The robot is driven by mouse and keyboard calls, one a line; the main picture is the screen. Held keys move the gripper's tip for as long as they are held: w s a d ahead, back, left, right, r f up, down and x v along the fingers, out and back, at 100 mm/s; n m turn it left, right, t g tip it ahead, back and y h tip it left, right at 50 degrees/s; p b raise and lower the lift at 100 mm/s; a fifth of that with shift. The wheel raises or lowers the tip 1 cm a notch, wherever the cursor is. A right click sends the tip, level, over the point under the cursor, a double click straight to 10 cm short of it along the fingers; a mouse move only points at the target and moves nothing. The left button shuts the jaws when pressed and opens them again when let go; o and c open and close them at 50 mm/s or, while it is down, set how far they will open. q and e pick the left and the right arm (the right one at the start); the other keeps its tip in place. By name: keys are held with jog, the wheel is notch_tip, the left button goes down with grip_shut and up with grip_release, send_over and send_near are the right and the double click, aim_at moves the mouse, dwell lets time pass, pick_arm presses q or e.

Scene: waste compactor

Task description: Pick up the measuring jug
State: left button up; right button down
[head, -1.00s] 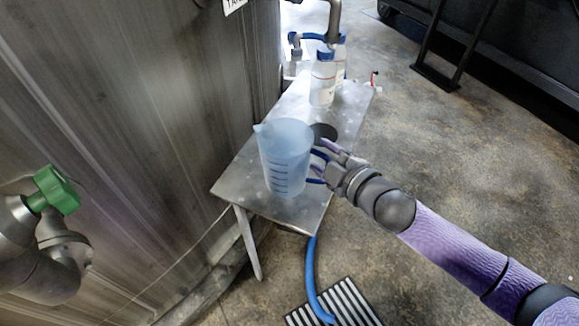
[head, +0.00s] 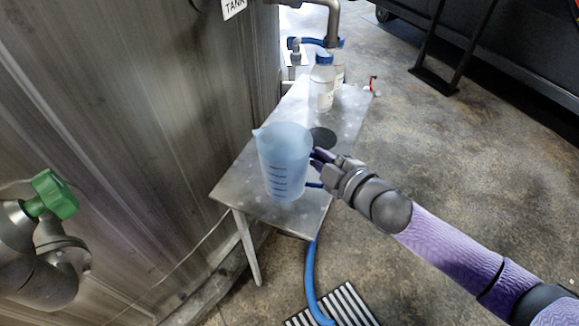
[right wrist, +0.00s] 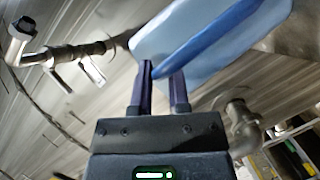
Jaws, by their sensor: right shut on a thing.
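The measuring jug (head: 284,163) is translucent blue with dark graduation marks and a spout at its upper left. It is upright over the small metal table; I cannot tell whether its base touches the top. My right gripper (head: 318,166) is at the jug's right side and is shut on its handle, with a blue part of the handle showing just below the fingers. In the right wrist view, the two fingers (right wrist: 160,85) close on the blue handle (right wrist: 205,42), with the jug's pale body behind it. My left gripper is not in view.
The metal table (head: 240,180) also holds a dark round disc (head: 322,137) and clear bottles with blue caps (head: 321,85). A tank wall (head: 130,120) stands close on the left, with a green-handled valve (head: 54,195). A blue hose (head: 311,280) runs to a floor grate (head: 335,307).

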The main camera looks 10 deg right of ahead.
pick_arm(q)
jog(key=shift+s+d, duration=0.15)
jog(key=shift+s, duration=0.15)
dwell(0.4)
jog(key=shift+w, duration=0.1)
